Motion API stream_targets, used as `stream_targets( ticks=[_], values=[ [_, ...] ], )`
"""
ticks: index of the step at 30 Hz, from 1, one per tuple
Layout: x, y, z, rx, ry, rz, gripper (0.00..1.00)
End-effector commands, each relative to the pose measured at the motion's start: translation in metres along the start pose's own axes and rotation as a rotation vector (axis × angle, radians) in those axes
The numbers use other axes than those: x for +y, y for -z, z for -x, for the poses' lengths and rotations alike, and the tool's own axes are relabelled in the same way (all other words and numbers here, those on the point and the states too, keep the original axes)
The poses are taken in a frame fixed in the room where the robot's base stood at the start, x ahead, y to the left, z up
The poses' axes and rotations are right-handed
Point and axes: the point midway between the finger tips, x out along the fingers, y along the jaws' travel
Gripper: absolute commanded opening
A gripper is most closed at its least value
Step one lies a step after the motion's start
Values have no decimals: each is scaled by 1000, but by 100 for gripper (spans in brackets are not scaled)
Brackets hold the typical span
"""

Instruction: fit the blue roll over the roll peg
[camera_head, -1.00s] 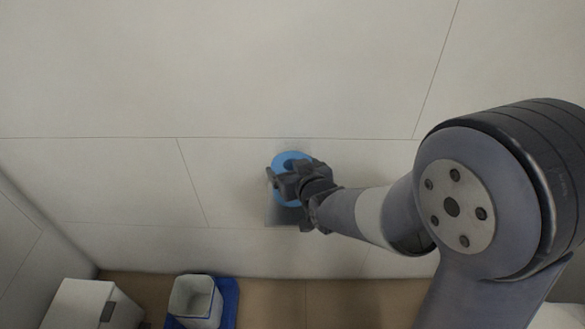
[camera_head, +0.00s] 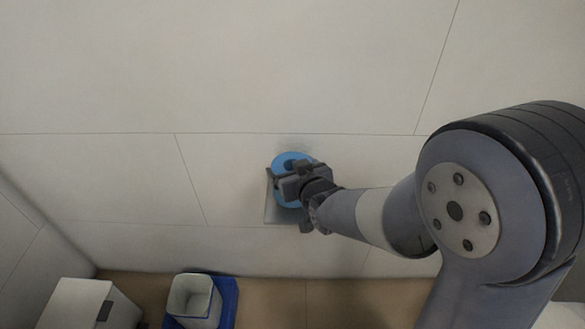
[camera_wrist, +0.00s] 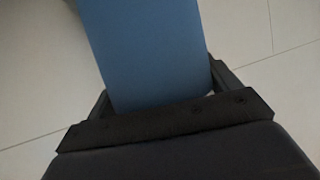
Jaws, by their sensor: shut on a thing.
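The blue roll (camera_head: 283,162) is held in my gripper (camera_head: 283,184) in front of the pale wall, and its ring face with the centre opening partly shows. In the wrist view the blue roll (camera_wrist: 150,55) fills the space between the two fingers of my gripper (camera_wrist: 158,95). A grey plate (camera_head: 280,214) on the wall shows behind and below the roll. The roll peg itself is not visible; the roll and gripper cover that area. I cannot tell whether the roll is around the peg.
At the bottom, a white bin (camera_head: 193,297) stands on a blue base (camera_head: 229,300) on the brown floor. A white box (camera_head: 78,305) stands at the lower left. The wall around the roll is clear.

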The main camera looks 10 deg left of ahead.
Motion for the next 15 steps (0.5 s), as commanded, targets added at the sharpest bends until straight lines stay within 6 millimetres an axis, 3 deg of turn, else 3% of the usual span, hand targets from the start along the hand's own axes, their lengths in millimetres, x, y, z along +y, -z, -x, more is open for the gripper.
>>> stream_targets(
  ticks=[15],
  values=[
    [0,-8,-4,1,0,0,60]
  ],
)
